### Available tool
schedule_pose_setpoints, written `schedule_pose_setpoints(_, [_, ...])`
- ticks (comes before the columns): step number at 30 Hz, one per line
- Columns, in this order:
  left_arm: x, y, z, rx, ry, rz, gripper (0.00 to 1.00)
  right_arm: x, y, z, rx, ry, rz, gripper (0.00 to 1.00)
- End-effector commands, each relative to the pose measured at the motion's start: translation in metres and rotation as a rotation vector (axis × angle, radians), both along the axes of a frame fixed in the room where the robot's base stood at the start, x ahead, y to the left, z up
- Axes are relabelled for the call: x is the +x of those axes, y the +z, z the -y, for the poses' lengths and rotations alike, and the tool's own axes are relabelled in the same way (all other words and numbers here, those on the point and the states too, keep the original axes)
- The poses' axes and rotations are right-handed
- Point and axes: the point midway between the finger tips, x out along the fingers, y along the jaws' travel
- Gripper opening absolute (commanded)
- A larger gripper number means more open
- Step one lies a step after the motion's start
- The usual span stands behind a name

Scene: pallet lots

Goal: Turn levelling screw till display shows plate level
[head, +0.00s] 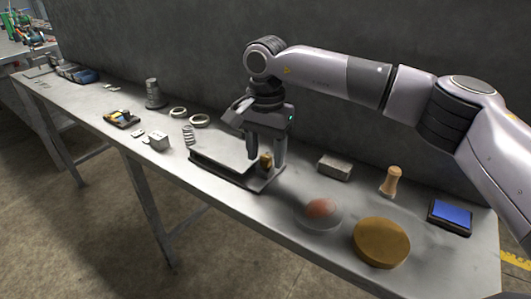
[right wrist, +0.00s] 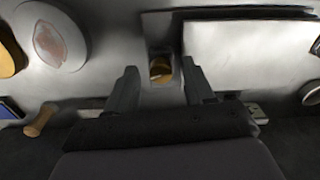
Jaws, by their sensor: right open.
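A flat pale plate (head: 222,148) sits on a dark base on the bench; it also shows in the right wrist view (right wrist: 250,55). A brass levelling screw (head: 266,161) stands at the plate's right end. My right gripper (head: 266,155) points down over it, its fingers apart. In the right wrist view the brass screw (right wrist: 160,70) lies between the open fingertips of my right gripper (right wrist: 160,76), with visible gaps on both sides. I cannot make out a display reading in either view. My left gripper is not in view.
To the right are a grey block (head: 334,167), a clear dome with something reddish (head: 319,211), a round brown-yellow disc (head: 381,243), a wooden-handled stamp (head: 391,182) and a blue pad (head: 451,214). To the left are rings (head: 199,120), a spring (head: 188,135) and stacked weights (head: 153,94). A wall stands behind.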

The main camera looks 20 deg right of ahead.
Motion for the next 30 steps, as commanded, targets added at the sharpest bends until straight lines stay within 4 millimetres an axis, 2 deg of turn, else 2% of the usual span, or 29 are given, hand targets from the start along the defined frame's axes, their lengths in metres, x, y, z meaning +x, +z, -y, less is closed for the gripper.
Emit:
schedule_pose_setpoints(9, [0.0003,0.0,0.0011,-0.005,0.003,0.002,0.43,0.0001,-0.0038,-0.0001,0.001,-0.001,0.001,0.53])
schedule_pose_setpoints(14, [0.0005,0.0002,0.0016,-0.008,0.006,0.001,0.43,0.0,-0.0037,-0.0001,0.001,-0.001,0.001,0.0])
schedule_pose_setpoints(23, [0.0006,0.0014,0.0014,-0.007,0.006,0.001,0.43,-0.0001,-0.0032,-0.0001,0.001,-0.02,-0.001,0.0])
schedule_pose_setpoints(30, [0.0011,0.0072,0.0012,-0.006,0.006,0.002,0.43,0.0001,-0.0025,-0.0004,0.001,-0.126,-0.001,0.0])
